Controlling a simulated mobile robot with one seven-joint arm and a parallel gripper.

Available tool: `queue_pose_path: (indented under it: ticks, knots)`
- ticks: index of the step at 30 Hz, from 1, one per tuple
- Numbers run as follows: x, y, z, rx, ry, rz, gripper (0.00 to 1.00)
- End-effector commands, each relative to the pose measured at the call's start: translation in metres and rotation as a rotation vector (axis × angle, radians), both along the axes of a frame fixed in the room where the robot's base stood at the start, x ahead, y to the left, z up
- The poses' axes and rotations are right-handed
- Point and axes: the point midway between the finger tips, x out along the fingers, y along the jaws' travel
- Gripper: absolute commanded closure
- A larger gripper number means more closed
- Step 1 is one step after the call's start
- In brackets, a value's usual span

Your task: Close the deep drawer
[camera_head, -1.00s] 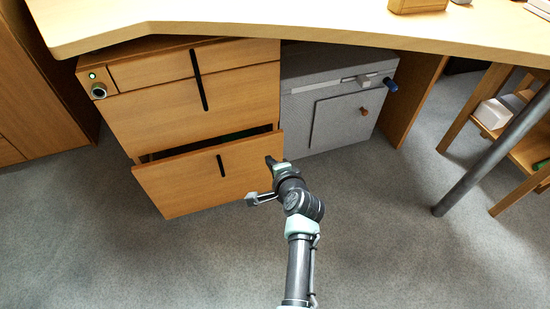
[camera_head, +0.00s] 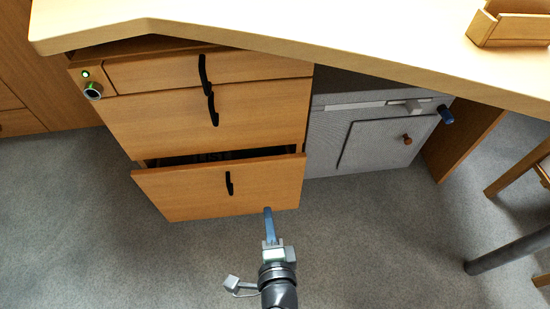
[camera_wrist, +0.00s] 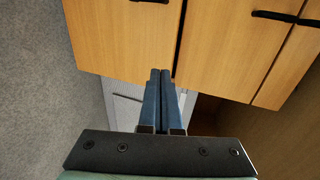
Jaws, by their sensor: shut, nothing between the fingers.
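The deep drawer (camera_head: 195,190) is the lowest drawer of the wooden pedestal, and it stands partly pulled out with a dark gap showing along its top. It has a black handle (camera_head: 229,183). My gripper (camera_head: 268,210) is in front of the drawer's lower right part in the head view; whether it touches cannot be told there. In the wrist view my gripper (camera_wrist: 160,75) has its blue fingers together with nothing between them, their tips close to wooden fronts.
Two upper drawers (camera_head: 205,110) look shut. A grey cabinet (camera_head: 370,135) with a blue knob stands right of the pedestal. The desk top (camera_head: 330,35) overhangs both. A dark post (camera_head: 505,250) stands at the right. The carpet (camera_head: 120,260) in front is clear.

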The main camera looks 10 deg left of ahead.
Motion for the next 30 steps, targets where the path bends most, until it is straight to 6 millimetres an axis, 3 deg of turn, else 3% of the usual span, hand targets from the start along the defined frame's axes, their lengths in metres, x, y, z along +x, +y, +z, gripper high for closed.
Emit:
queue_pose_path:
  ticks: [3,8,22,30]
  knots:
    - [-0.010,0.001,0.001,0.002,-0.010,-0.001,1.00]
    - [-0.001,0.004,-0.002,0.005,-0.013,-0.003,1.00]
    - [0.077,0.026,-0.029,0.003,-0.013,-0.002,1.00]
    - [0.111,0.037,-0.030,0.002,-0.011,0.000,1.00]
